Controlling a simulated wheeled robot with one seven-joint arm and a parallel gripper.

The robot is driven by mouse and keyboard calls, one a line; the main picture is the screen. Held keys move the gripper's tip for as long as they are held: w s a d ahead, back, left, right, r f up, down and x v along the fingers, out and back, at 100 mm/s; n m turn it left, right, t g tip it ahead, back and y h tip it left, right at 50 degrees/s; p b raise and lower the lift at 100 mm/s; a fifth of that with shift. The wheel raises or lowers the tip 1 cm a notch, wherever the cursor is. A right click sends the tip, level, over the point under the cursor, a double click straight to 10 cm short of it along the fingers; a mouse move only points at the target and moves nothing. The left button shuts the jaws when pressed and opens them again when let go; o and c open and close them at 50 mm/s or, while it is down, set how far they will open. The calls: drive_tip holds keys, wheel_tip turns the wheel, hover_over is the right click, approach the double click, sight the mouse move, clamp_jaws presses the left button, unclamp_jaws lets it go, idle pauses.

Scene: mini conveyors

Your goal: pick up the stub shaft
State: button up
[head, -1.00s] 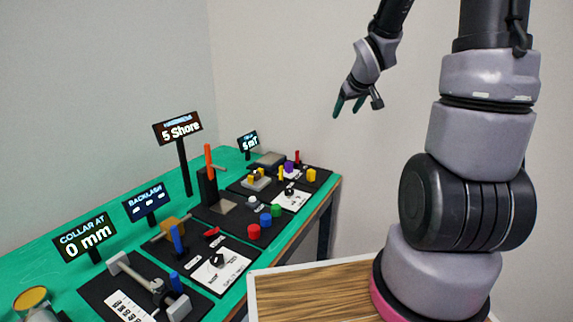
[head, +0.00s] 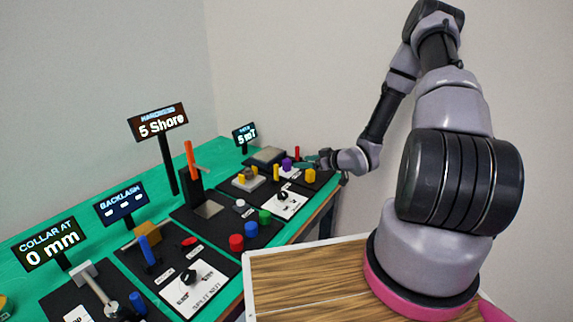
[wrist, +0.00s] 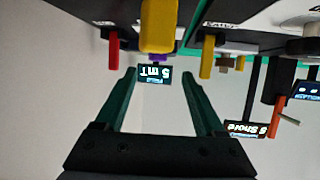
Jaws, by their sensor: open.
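No part is labelled as the stub shaft, and I cannot tell which piece it is. At the far station stand a yellow post (head: 276,172), a purple piece (head: 286,165), a red post (head: 297,152) and a short yellow piece (head: 310,176). My gripper (head: 306,163) is at that station, close to these parts. In the wrist view, which looks upside down, my open green fingers (wrist: 158,75) hold nothing. A yellow piece (wrist: 158,28) is ahead between them, with the red post (wrist: 113,52) left and a yellow post (wrist: 208,56) right.
The green table (head: 215,159) carries several black stations with displays, including "5 Shore" (head: 158,122) and "5 mT" (head: 244,135). An orange upright (head: 190,160) rises mid-table. A wooden-topped surface (head: 310,275) is in front.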

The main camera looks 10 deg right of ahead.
sight(286, 160)
drive_tip(key=x, duration=1)
drive_tip(key=shift+w, duration=0.3)
drive_tip(key=shift+c, duration=0.3)
clamp_jaws()
